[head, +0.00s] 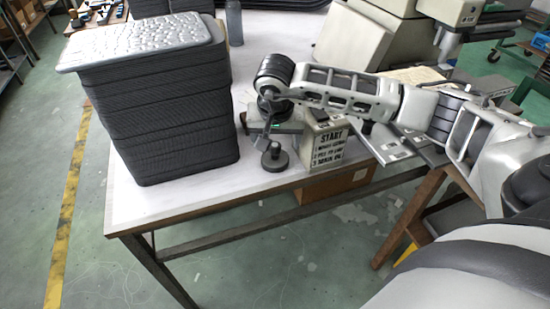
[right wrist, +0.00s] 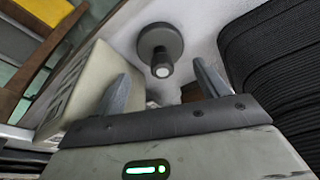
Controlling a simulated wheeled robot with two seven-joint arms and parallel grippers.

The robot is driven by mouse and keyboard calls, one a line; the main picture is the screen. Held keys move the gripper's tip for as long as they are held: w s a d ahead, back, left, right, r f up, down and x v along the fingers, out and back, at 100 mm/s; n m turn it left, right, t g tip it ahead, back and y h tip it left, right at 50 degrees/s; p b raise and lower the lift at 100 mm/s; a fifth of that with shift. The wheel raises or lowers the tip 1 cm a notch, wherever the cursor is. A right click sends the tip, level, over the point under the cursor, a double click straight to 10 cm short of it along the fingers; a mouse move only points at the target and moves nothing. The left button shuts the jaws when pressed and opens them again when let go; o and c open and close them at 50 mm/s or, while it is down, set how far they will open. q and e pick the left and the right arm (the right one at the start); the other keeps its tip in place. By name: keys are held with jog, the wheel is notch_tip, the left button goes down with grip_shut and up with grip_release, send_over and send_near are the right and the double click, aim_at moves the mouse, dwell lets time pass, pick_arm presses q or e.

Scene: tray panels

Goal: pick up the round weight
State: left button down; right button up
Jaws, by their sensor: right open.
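The round weight (head: 275,160) is a dark grey disc with a knob, standing on the white table near its front edge. In the right wrist view the weight (right wrist: 155,38) lies beyond the fingertips, its pale-tipped knob pointing toward the gap between them. My right gripper (head: 264,139) is just above and behind the weight in the head view. In the right wrist view the gripper (right wrist: 163,78) has its two fingers apart with nothing between them. The wrist hides part of the table behind it. My left gripper is not in view.
A tall stack of black trays (head: 175,125) with a bumpy grey panel (head: 140,38) on top stands close left of the gripper. A beige START box (head: 328,146) stands close on the right. The white tabletop (head: 150,200) is clear along the front left edge.

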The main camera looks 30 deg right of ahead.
aim_at(275, 145)
jog(key=x, duration=0.5)
jog(key=shift+a+p, duration=0.2)
jog(key=shift+p, duration=0.1)
jog(key=shift+w+r, duration=0.1)
jog(key=c, duration=1.1)
jog(key=shift+c, duration=0.2)
